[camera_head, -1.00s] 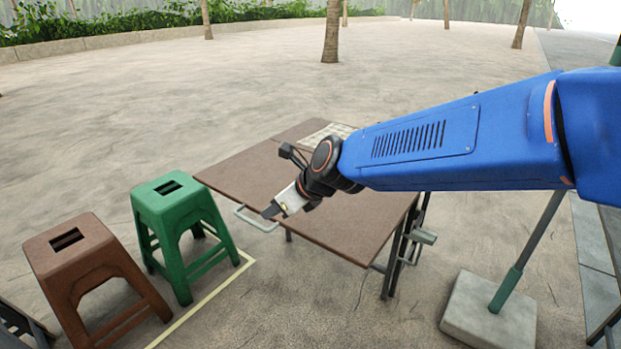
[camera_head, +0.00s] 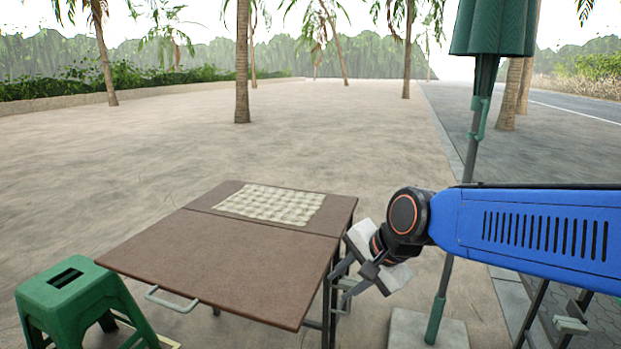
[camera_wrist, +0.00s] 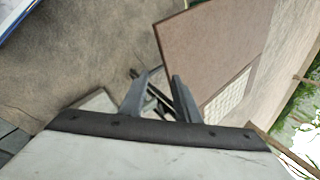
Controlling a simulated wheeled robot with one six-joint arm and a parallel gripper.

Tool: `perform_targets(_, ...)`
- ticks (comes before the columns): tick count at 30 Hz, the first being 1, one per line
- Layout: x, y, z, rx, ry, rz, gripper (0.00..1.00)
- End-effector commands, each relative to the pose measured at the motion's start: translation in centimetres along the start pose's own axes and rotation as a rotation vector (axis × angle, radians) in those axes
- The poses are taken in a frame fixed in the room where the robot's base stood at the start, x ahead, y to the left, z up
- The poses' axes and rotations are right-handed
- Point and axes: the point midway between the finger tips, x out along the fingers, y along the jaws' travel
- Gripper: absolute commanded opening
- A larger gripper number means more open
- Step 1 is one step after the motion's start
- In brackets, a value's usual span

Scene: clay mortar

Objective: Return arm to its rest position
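My blue arm (camera_head: 540,225) reaches in from the right in the head view. My gripper (camera_head: 352,284) is at the right edge of the brown folding table (camera_head: 225,265), tilted downward. In the wrist view my gripper (camera_wrist: 160,78) shows two dark fingers standing apart, with no object held between them. I cannot tell how far the fingers are from the table edge.
A light checked mat (camera_head: 270,205) lies on the table's far part. A green stool (camera_head: 80,300) stands at the lower left. A closed green umbrella (camera_head: 492,30) stands on a pole in a pale base (camera_head: 410,328) at the right. Open paving (camera_head: 150,155) lies behind the table.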

Motion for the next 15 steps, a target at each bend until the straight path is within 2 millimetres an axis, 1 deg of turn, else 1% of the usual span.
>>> perform_targets(1, -1.1, 1.7, -1.0, -0.056, 0.024, 0.011, 0.29)
perform_targets(5, -3.3, 5.9, -2.8, -0.227, 0.071, 0.059, 0.29)
perform_targets(6, -3.9, 7.3, -3.3, -0.279, 0.085, 0.077, 0.29)
perform_targets(11, -6.4, 12.7, -4.7, -0.481, 0.127, 0.159, 0.29)
perform_targets(12, -6.9, 14.1, -5.0, -0.529, 0.133, 0.183, 0.29)
perform_targets(14, -7.7, 16.1, -5.2, -0.601, 0.142, 0.219, 0.29)
perform_targets(15, -8.2, 17.5, -5.4, -0.648, 0.146, 0.244, 0.29)
